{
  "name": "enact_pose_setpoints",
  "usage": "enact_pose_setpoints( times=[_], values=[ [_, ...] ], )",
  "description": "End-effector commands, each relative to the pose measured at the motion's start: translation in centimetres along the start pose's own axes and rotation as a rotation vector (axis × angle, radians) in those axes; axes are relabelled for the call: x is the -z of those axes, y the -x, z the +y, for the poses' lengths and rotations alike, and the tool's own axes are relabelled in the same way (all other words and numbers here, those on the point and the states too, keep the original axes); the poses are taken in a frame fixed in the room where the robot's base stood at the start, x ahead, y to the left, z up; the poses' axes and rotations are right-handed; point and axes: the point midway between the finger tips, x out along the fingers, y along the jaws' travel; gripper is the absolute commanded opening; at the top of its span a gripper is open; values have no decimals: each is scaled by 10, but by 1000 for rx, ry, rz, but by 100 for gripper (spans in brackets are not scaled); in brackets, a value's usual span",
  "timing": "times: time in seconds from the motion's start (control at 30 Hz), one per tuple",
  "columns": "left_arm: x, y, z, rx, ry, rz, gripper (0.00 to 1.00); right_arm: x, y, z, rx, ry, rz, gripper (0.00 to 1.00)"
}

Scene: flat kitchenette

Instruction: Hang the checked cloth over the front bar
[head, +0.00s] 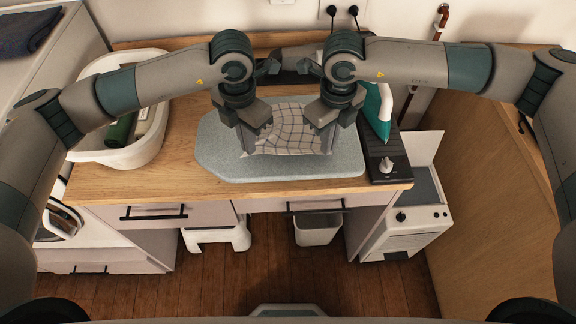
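The checked cloth (292,128), white with thin dark lines, is on the grey padded board (225,168) on the wooden counter. It looks wavy, and I cannot tell how much of it is raised off the board. My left gripper (256,128) points down at the cloth's left side. My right gripper (324,116) points down at its right side. Both touch or nearly touch the cloth. Their fingertips are partly hidden, so I cannot tell whether they are shut on it. I cannot single out the front bar; black drawer handles (153,216) (315,208) show on the counter front.
A white tub (150,152) with a green bottle (119,131) stands left of the board. A green and white iron (378,108) stands on a dark base (388,170) at the right. Below are a white stool (217,236), a bin (318,230) and a white appliance (410,228).

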Motion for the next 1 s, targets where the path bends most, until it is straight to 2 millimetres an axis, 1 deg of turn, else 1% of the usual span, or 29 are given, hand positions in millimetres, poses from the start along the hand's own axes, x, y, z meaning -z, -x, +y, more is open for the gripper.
enact_pose_setpoints(
  times=[0.17,0.2,0.23,0.27,0.47,0.57,0.6,0.77,0.8,0.87,0.9,1.0],
  values=[
    [0,0,0,-1,0,1,0,0,0,0,1,0,1,0],
    [0,0,0,-1,0,1,12,0,0,0,1,0,1,0],
    [0,0,0,-1,0,1,19,0,0,0,1,0,1,0],
    [0,0,0,-1,0,1,24,0,0,0,1,0,1,0],
    [0,0,0,0,0,0,24,0,0,0,0,0,0,0],
    [0,0,0,0,0,0,45,0,0,0,0,0,0,0],
    [0,0,0,0,0,0,47,0,0,0,0,0,0,0],
    [0,0,0,0,0,0,47,0,0,0,0,0,0,0],
    [0,0,0,0,0,0,50,0,0,0,0,0,0,0],
    [0,0,0,0,0,0,64,0,0,0,0,0,0,0],
    [0,0,0,0,0,0,74,0,0,0,0,0,0,0],
    [0,0,0,0,0,0,75,0,0,0,0,0,0,0]
  ],
)
